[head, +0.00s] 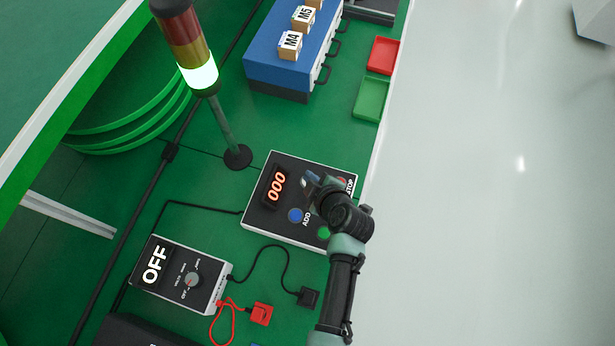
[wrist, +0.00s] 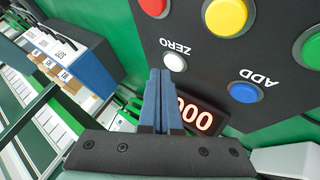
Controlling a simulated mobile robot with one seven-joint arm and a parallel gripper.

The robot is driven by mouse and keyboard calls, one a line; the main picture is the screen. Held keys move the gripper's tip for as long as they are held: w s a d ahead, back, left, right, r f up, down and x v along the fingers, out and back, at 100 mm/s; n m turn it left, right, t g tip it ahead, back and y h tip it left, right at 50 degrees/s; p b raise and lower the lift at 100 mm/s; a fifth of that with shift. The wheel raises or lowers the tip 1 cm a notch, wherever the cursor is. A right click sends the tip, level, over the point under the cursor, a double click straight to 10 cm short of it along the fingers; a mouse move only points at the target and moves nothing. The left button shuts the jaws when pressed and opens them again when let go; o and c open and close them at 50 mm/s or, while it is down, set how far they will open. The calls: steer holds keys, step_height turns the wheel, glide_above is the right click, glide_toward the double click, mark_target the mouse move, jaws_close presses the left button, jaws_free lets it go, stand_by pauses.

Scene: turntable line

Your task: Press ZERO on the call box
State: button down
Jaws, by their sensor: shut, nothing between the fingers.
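The call box (head: 262,217) is a dark panel with a white edge on the green table, and its display (head: 275,187) reads 000. In the wrist view the white ZERO button (wrist: 174,62) sits beside its label, just beyond my fingertips. My gripper (wrist: 161,73) is shut and empty, its blue fingers together and pointing at the panel. The tips appear close to the white button, slightly to its left; I cannot tell whether they touch the panel. In the head view my gripper (head: 311,181) hangs over the box and hides the ZERO button.
The blue ADD button (wrist: 244,92), yellow button (wrist: 228,15), red button (wrist: 153,5) and green button (wrist: 309,48) are on the same panel. A stack light (head: 198,74) stands behind the box. An OFF switch box (head: 171,275) with cables lies at lower left.

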steer(key=shift+r, duration=0.3)
step_height(320, 180, up, 5)
steer(key=p, duration=0.3)
steer(key=shift+p, duration=0.4)
steer(key=shift+f, duration=0.1)
steer(key=shift+w, duration=0.1)
stand_by(0.5)
